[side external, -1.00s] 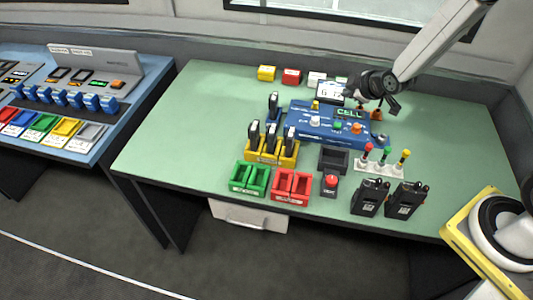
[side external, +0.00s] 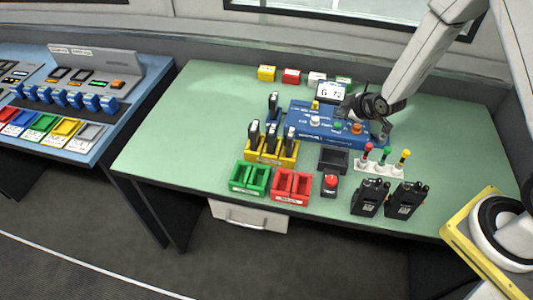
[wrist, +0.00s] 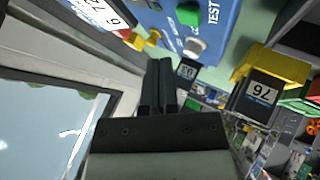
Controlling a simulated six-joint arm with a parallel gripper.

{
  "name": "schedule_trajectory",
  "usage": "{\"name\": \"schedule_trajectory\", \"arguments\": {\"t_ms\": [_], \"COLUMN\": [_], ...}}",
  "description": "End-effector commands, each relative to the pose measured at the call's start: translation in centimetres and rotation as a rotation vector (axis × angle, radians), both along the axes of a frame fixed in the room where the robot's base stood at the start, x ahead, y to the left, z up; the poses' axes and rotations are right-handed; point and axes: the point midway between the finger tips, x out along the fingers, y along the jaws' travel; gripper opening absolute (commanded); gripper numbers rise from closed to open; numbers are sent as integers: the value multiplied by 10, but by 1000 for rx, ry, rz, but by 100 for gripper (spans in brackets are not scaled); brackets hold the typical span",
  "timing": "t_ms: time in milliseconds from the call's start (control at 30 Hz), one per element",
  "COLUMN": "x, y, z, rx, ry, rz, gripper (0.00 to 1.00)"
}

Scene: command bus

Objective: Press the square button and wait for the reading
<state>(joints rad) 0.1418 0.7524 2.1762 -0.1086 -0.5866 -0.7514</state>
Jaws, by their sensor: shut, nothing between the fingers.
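The blue panel (side external: 296,127) stands on the green table and carries a pale button (side external: 315,121), a green button (side external: 338,127), an orange button (side external: 356,128) and a yellow piece (side external: 315,104). I cannot tell which is square. In the wrist view, the panel (wrist: 222,38) shows the green button (wrist: 188,14) beside "TEST" and the pale button (wrist: 194,46). My gripper (side external: 347,112) is low over the panel's back right; its shut, empty fingers also show in the wrist view (wrist: 160,65). No contact with a button is visible.
A white display (side external: 331,92) with dark figures stands behind the panel. The table's left side is clear.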

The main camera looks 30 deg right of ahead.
Motion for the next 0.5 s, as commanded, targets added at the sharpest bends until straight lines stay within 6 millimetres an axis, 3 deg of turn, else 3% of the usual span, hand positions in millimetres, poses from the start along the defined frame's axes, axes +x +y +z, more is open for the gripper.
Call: {"name": "schedule_trajectory", "arguments": {"t_ms": [200,500], "x": [0,0], "y": [0,0], "z": [-17,-23], "rx": [-1,-2], "ry": [1,-3], "rz": [0,0], "gripper": [0,0]}}
